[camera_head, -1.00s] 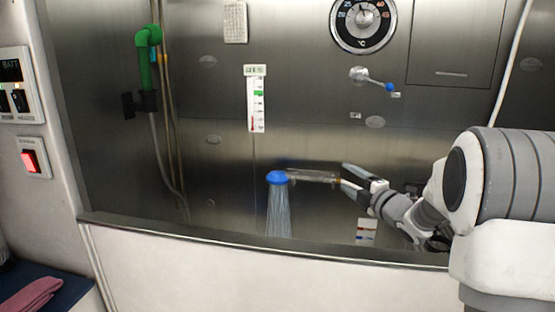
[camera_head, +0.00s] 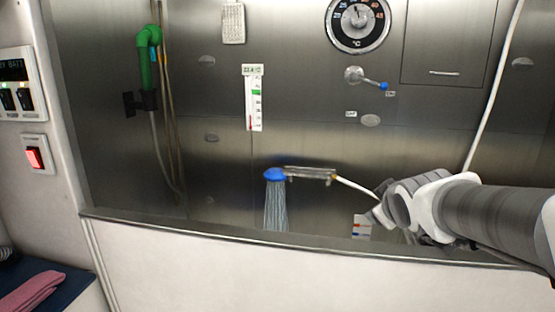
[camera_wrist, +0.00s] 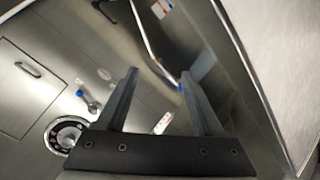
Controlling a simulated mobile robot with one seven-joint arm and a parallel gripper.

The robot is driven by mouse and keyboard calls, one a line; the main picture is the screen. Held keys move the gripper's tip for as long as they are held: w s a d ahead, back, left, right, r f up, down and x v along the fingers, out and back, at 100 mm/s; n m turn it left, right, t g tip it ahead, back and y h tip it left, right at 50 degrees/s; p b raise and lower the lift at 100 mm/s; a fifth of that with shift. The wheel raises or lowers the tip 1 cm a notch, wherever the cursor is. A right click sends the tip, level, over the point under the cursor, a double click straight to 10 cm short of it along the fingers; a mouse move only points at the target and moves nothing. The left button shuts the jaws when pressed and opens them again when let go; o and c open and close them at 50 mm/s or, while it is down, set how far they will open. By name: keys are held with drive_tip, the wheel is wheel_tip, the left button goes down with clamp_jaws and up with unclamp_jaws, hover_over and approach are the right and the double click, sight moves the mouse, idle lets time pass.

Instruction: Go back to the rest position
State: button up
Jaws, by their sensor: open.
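My gripper shows in the wrist view (camera_wrist: 160,76) with its two dark fingers apart and nothing between them. In the head view my arm reaches in from the right, and its wrist is right of the shower handle, apart from it; the fingers cannot be made out there. The shower head (camera_head: 275,174) is blue and sprays water downward. Its clear handle (camera_head: 311,174) lies level against the steel back wall, and a white hose (camera_head: 357,189) runs from its right end behind my wrist.
The tub's front rim (camera_head: 250,233) runs below my arm. A dial (camera_head: 358,22), a lever with a blue knob (camera_head: 367,79) and a thermometer strip (camera_head: 253,98) are on the wall. A green pipe (camera_head: 146,60) stands at left. A pink towel (camera_head: 32,292) lies lower left.

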drive_tip(key=s+a+f+m+g+y, duration=0.1)
drive_tip(key=s+a+f+m+g, duration=0.25)
drive_tip(key=s, duration=0.75)
drive_tip(key=s+a+f+m+g+y, duration=0.1)
drive_tip(key=s+a+f+m+g, duration=0.25)
drive_tip(key=s, duration=0.85)
wheel_tip(320, 180, down, 11)
drive_tip(key=t+b, duration=0.1)
drive_tip(key=b, duration=1)
wheel_tip(320, 180, up, 27)
drive_tip(key=p, duration=2.7)
drive_tip(key=shift+w+d+r+p, duration=0.15)
drive_tip(key=shift+w+r+p, duration=0.05)
drive_tip(key=shift+w+p, duration=0.2)
